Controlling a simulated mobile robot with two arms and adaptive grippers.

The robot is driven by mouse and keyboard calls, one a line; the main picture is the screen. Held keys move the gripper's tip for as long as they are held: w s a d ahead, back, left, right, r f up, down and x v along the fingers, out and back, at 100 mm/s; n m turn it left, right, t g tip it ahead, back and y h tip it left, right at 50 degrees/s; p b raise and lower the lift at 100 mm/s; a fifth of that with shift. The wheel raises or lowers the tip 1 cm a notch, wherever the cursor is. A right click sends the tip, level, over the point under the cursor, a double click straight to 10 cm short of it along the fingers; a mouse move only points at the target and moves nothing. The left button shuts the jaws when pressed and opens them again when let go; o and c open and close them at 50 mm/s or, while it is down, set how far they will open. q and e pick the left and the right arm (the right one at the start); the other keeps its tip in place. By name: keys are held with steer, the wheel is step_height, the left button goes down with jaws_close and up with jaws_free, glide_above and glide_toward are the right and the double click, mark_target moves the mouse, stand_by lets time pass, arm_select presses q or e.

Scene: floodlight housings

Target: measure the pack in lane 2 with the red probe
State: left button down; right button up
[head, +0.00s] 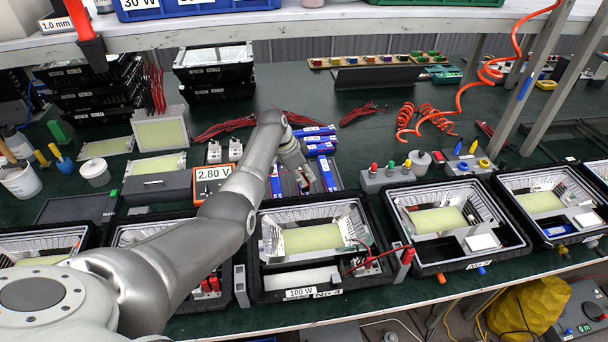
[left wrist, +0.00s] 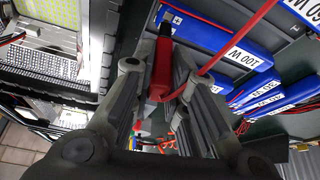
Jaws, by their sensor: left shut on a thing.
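My left gripper (head: 303,178) reaches over the bench to the blue packs. In the left wrist view, the gripper (left wrist: 162,90) is shut on the red probe (left wrist: 161,68), which has a red lead. Blue packs with white labels lie beside it, such as one pack (head: 318,131) behind it and one (head: 328,174) to its right. The left wrist view shows a pack marked 100 W (left wrist: 235,50) right of the probe. I cannot tell which lane is lane 2 or whether the probe tip touches a pack. The meter (head: 213,173) reads 2.80 V. My right gripper is not in view.
Floodlight housings line the front edge, including one marked 100 W (head: 300,293) below my left arm and another (head: 440,215) to its right. A block with coloured buttons (head: 388,180) stands right of the packs. An orange coiled hose (head: 487,72) hangs at the right.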

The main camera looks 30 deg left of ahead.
arm_select(q)
steer(key=shift+f+b, duration=0.45)
steer(key=shift+f, duration=0.15)
stand_by(0.8)
steer(key=shift+s+f, duration=0.15)
steer(key=shift+f, duration=0.05)
stand_by(1.6)
step_height(320, 180, up, 3)
steer(key=p, duration=0.2)
steer(key=shift+f+p, duration=0.2)
steer(key=shift+p, duration=0.15)
step_height(320, 180, up, 5)
steer(key=p, duration=0.4)
steer(key=shift+f, duration=0.15)
stand_by(1.0)
